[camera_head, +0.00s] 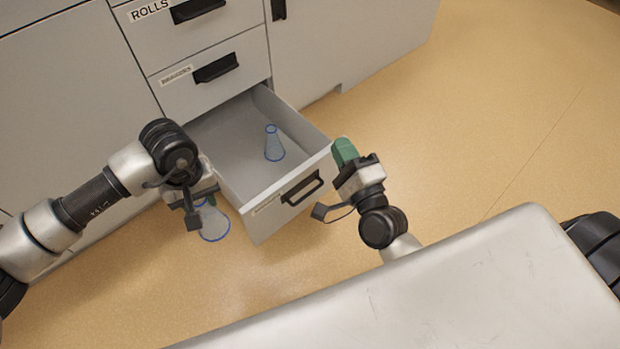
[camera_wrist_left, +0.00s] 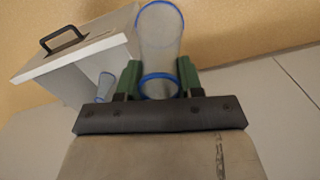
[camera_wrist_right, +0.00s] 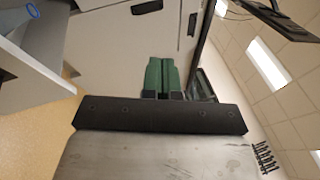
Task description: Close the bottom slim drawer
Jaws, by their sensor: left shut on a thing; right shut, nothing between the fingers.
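The bottom slim drawer (camera_head: 262,200) is pulled out of the grey cabinet, with a black handle (camera_head: 302,189) on its front. A clear flask with blue edges (camera_head: 273,146) stands inside it. My left gripper (camera_head: 207,201) is shut on another clear blue-rimmed flask (camera_head: 213,222), held outside the drawer on its left side. The left wrist view shows this flask (camera_wrist_left: 160,40) between the green fingers. My right gripper (camera_head: 343,150) is shut and empty, close beside the right end of the drawer front. Whether it touches the drawer, I cannot tell.
Two shut drawers with black handles (camera_head: 215,67) sit above the open one, the top one labelled ROLLS. A cabinet door (camera_head: 340,45) is to the right. The tan floor (camera_head: 480,120) is clear on the right. My own pale base top fills the lower right.

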